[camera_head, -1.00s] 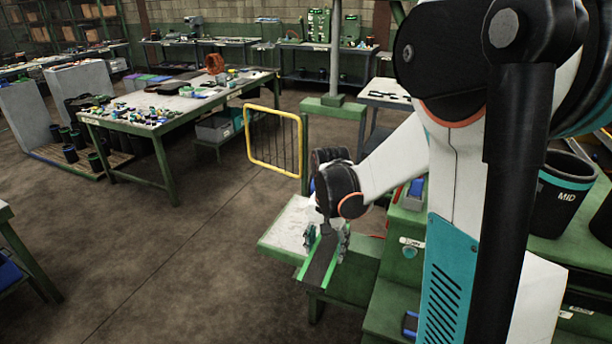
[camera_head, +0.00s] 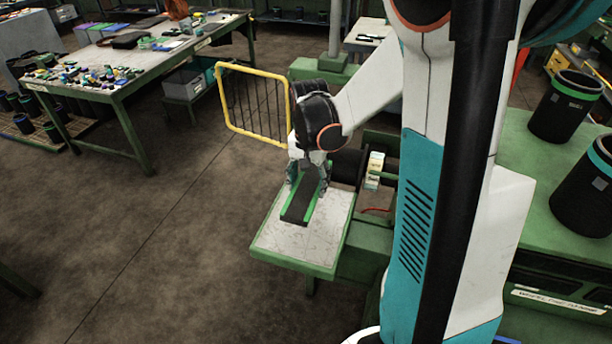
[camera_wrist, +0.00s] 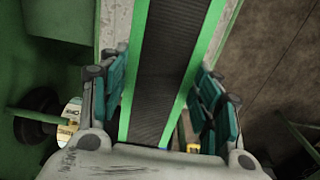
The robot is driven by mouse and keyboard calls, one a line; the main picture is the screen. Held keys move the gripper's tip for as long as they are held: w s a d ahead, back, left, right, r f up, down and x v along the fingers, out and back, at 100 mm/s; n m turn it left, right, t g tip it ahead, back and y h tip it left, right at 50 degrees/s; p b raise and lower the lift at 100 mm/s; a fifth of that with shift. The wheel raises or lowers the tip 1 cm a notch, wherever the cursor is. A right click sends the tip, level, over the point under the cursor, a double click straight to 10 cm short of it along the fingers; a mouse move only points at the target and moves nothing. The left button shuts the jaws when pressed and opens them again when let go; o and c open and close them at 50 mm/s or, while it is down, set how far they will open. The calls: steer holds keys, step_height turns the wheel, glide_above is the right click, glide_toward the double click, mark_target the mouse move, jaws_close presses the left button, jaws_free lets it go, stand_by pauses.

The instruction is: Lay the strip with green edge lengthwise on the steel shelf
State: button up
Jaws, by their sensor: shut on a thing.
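The dark strip with green edges (camera_head: 300,205) is between the fingers of my gripper (camera_head: 308,176). Its near end points toward the shelf's front edge. The steel shelf (camera_head: 268,236) has a pale, scuffed top in a green frame, and the strip is above that top, roughly along its length. I cannot tell whether the strip touches it. In the wrist view the strip (camera_wrist: 174,60) runs nearly straight through the middle, with a teal-padded finger of my gripper (camera_wrist: 165,98) on each side. The strip's far end is hidden by my wrist in the head view.
A dark roller (camera_head: 347,165) and green machine frame stand just right of the shelf. A yellow barrier (camera_head: 226,100) stands behind left. Black bins (camera_head: 565,106) stand on a green bench at right. Floor left of the shelf is clear.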

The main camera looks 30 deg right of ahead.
steer(key=b, duration=0.4)
glide_above(308, 217)
steer(key=shift+f, duration=3.25)
steer(key=shift+f+b, duration=0.25)
steer(key=shift+b, duration=0.05)
steer(key=shift+f+b, duration=1.75)
steer(key=shift+f, duration=0.3)
steer(key=o, duration=1.1)
steer(key=shift+s, duration=0.1)
steer(key=shift+o, duration=0.2)
steer(key=shift+r, duration=0.1)
